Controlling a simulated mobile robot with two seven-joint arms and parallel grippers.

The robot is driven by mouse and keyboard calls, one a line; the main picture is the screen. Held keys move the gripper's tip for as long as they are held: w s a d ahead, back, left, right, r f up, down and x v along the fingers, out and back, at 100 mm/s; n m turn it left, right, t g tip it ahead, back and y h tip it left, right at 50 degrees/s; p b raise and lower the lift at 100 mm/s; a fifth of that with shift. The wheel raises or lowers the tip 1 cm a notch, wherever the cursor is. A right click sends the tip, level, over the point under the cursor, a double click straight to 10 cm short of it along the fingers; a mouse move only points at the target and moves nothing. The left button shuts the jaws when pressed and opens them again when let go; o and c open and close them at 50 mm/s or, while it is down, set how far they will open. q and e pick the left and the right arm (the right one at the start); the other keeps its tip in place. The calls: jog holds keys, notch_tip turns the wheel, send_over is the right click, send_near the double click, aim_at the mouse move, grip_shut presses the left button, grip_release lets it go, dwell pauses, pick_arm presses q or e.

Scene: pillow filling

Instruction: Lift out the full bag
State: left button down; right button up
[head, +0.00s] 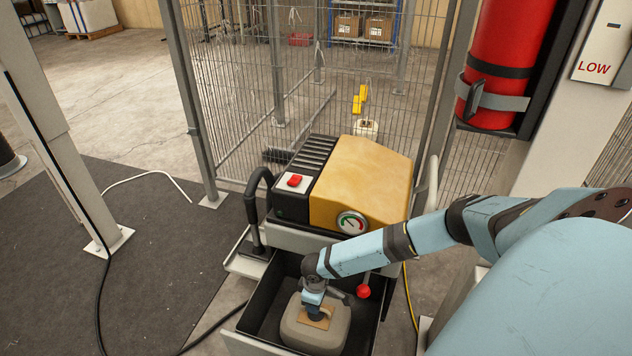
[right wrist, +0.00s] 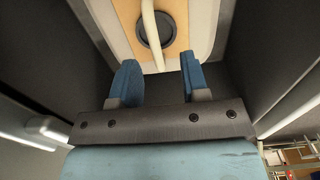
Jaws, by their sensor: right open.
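The full bag (head: 297,331) is a puffy grey-beige block with a tan patch on top. It sits in the open black bin (head: 256,312) at the bottom of the machine. My right gripper (head: 316,307) points down at the patch, and its tip partly hides it. In the right wrist view my right gripper (right wrist: 157,78) is open, with blue fingers apart. The bag (right wrist: 205,28) lies beyond the fingertips, showing the tan patch with a dark round spot. A pale strap (right wrist: 149,22) crosses that patch and runs down between the fingers. My left gripper is out of view.
The yellow machine (head: 365,180) with a gauge stands behind the bin. A red-knobbed lever (head: 363,291) is close to my right forearm. The bin's dark walls stand around the bag. A wire fence (head: 250,80) closes off the back, and a dark mat (head: 150,250) lies left.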

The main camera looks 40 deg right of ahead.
aim_at(316, 320)
notch_tip(316, 320, down, 3)
jog(key=shift+w+d+r+b, duration=0.1)
jog(key=shift+d+r+b, duration=0.05)
jog(key=shift+b, duration=0.8)
notch_tip(316, 320, down, 2)
jog(key=shift+d+f+b, duration=0.1)
jog(key=shift+b, duration=0.6)
jog(key=shift+f, duration=0.1)
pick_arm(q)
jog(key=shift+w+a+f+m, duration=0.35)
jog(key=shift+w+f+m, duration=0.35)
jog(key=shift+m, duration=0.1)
pick_arm(e)
grip_shut()
